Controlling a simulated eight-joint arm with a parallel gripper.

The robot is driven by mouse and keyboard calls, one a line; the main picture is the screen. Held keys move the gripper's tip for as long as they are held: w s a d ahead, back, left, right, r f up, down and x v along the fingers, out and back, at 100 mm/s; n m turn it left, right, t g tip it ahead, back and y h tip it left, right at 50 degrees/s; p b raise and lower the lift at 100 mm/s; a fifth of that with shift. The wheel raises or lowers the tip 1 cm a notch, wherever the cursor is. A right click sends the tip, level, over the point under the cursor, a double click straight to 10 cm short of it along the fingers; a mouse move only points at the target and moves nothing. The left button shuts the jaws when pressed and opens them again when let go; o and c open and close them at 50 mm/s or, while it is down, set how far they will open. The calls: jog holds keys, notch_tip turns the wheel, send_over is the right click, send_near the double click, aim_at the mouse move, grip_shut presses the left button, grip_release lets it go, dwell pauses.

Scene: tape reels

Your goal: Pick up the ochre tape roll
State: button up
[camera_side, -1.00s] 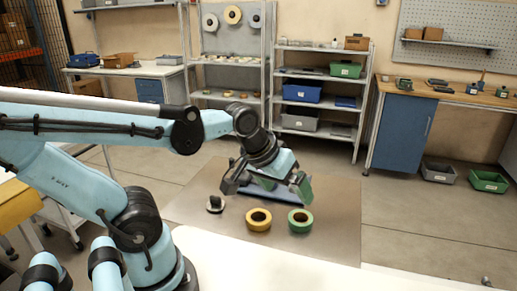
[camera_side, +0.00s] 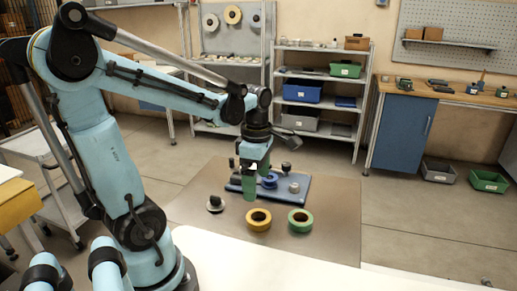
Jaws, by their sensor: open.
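The ochre tape roll (camera_side: 258,226) lies flat on the brown table surface (camera_side: 325,222), in the middle of a row of three. A green tape roll (camera_side: 300,226) lies to its right, and a small dark and white roll (camera_side: 215,208) sits to its left. My gripper (camera_side: 249,192) points down above and behind the ochre roll, slightly to its left in the picture. Its jaws are open, and I see nothing held in them. The gripper does not touch the ochre roll.
A dark blue board (camera_side: 295,190) lies behind the rolls, bearing a blue roll (camera_side: 270,181) and a few small grey parts. My gripper partly hides its left end. The table is clear right of the green roll. A white surface (camera_side: 260,262) runs along the front.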

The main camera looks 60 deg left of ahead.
aim_at(259, 212)
jog(key=shift+w+d+f, duration=0.1)
jog(key=shift+f, duration=2.7)
jog(key=shift+w+d+f, duration=0.1)
jog(key=shift+f, duration=2.7)
jog(key=shift+c, duration=0.5)
jog(key=c, duration=1)
jog(key=shift+r, duration=0.15)
